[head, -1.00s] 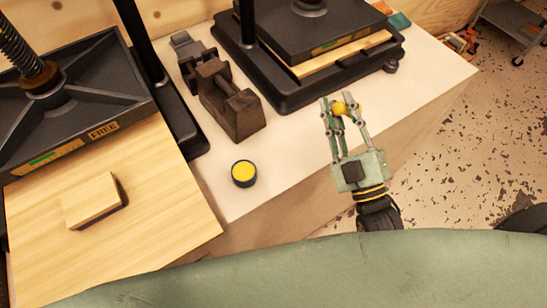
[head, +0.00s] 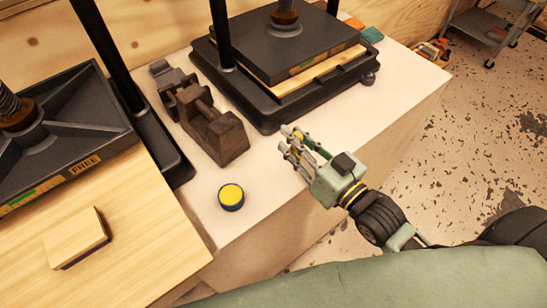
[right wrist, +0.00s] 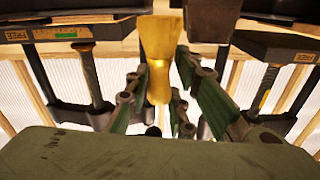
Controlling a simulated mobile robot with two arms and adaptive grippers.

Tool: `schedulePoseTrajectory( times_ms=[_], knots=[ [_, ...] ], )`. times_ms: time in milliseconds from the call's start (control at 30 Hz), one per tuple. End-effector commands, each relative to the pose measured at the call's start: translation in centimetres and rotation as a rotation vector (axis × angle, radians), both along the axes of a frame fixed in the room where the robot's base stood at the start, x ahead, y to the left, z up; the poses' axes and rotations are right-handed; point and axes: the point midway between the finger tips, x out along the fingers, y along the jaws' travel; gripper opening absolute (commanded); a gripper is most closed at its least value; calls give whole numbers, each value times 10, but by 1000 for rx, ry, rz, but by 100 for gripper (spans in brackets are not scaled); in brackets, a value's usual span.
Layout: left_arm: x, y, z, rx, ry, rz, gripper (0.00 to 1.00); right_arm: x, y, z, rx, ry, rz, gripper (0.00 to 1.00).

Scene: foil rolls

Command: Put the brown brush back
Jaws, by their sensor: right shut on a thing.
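My right gripper (head: 290,143) is over the front edge of the white bench, fingers pointing up and left in the head view. It is shut on a gold piece (head: 299,135), mostly hidden by the fingers there. In the right wrist view the gold piece (right wrist: 159,55) has a narrow waist and stands upright between the fingers (right wrist: 158,85); I cannot tell whether it is the brush. A light wooden block (head: 76,238) with a dark underside lies on the pale board at left. No clearly brown brush shows. My left gripper is not in view.
A dark brown clamp-like block (head: 216,136) stands mid-bench. A round blue piece with a yellow top (head: 231,197) sits in front of it. Black presses stand at left (head: 75,120) and at the back (head: 282,112). A grey cart (head: 495,22) stands on the floor.

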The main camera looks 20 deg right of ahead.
Motion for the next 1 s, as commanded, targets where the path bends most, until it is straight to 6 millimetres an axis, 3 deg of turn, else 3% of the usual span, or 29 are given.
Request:
schedulePoseTrajectory(
  times_ms=[133, 300, 667, 1000],
  knots=[
    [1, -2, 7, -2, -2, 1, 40, 9, 30, -15, 5, -1, 0, 0],
    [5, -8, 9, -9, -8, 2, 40, 13, 46, -27, 0, -3, 0, 0],
    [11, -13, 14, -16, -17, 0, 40, 13, 48, -66, -2, -2, 0, 0],
    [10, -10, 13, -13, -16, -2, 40, 13, 48, -70, -1, -3, 1, 0]
  ],
)
